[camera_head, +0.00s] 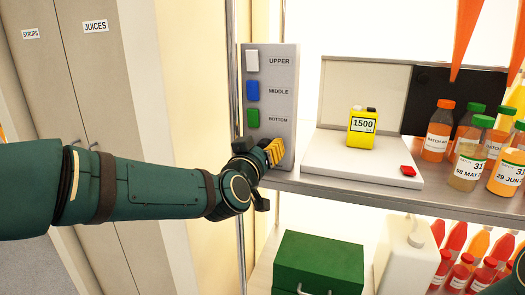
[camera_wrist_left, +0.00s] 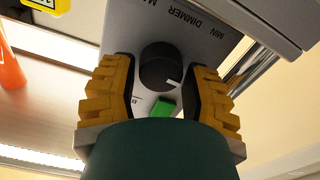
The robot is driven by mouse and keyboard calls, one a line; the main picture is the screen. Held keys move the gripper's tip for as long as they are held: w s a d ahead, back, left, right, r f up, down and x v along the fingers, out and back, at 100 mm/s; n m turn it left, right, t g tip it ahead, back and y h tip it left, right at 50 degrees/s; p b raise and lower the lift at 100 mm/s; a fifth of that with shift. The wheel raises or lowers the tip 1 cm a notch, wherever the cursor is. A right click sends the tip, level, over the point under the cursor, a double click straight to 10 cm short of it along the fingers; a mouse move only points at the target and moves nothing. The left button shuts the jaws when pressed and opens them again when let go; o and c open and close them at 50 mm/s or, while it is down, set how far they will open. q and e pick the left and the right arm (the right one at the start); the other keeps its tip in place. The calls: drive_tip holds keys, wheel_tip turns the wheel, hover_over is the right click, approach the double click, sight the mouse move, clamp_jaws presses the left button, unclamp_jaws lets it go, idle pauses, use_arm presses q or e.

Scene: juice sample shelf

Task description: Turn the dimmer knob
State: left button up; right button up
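The dimmer knob (camera_wrist_left: 158,66) is a round black knob with a white pointer mark on a grey control panel (camera_wrist_left: 195,45). The panel letters read DIMMER and MIN, with another label partly cut off. My left gripper (camera_wrist_left: 160,74) is open, with one yellow finger on each side of the knob and visible gaps between. In the head view the left gripper (camera_head: 271,152) is at the lower part of the panel (camera_head: 283,90), and the knob is hidden behind it. My right gripper is out of view.
White, blue and green switches (camera_head: 253,118) sit above the gripper; the green one (camera_wrist_left: 162,107) is close to the fingers. On the shelf (camera_head: 440,205) stand a white scale (camera_head: 335,160), a yellow container (camera_head: 362,128) and several juice bottles. A green box (camera_head: 318,265) is below.

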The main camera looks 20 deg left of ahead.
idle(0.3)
use_arm(q)
drive_tip(key=s, duration=1.2)
drive_tip(key=shift+a, duration=0.2)
drive_tip(key=w+d+f+g+h, duration=0.1)
drive_tip(key=d+f+g, duration=0.15)
drive_tip(key=f, duration=0.75)
drive_tip(key=w+d+f+m+g, duration=0.1)
drive_tip(key=f+g, duration=0.2)
drive_tip(key=f, duration=0.7)
drive_tip(key=w+d+f+g+h, duration=0.1)
drive_tip(key=f+g, duration=0.2)
drive_tip(key=f, duration=0.7)
drive_tip(key=s+d+f+g, duration=0.1)
drive_tip(key=s+f+g, duration=0.3)
drive_tip(key=s+f, duration=0.3)
drive_tip(key=s+d+f+g+h, duration=0.1)
drive_tip(key=s+f, duration=0.6)
drive_tip(key=f, duration=0.7)
drive_tip(key=d+g, duration=0.1)
drive_tip(key=g, duration=0.1)
drive_tip(key=shift+s+f+g, duration=0.25)
drive_tip(key=shift+f+g, duration=0.05)
drive_tip(key=shift+g, duration=0.05)
